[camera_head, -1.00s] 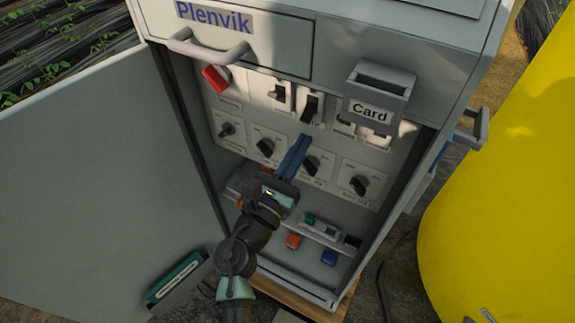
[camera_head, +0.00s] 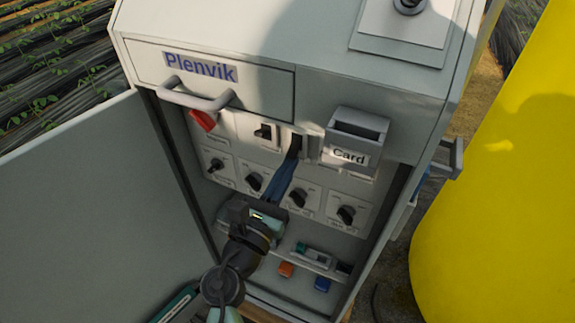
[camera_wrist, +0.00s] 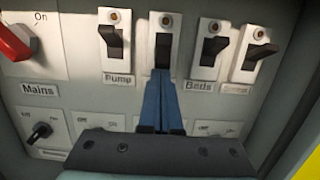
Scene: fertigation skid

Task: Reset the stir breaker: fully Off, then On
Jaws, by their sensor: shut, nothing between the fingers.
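My gripper (camera_wrist: 164,74) has its blue fingers pressed together and empty. In the wrist view the fingertips lie at the lower end of the black lever of the second breaker (camera_wrist: 164,28), between the Pump breaker (camera_wrist: 117,38) and the Beds breaker (camera_wrist: 208,50). They seem to touch this lever, but contact is hard to confirm. My fingers hide this breaker's label, so the word Stir is not readable. In the head view my gripper (camera_head: 291,158) reaches up into the cabinet to the same breaker (camera_head: 297,143).
The red Mains switch (camera_wrist: 14,42) is left of the breakers. A fourth breaker (camera_wrist: 258,52) stands right of Beds. Rotary knobs (camera_head: 346,214) sit below. The Card holder (camera_head: 358,135) and drawer handle (camera_head: 195,97) project above. The open door (camera_head: 75,205) bounds the left.

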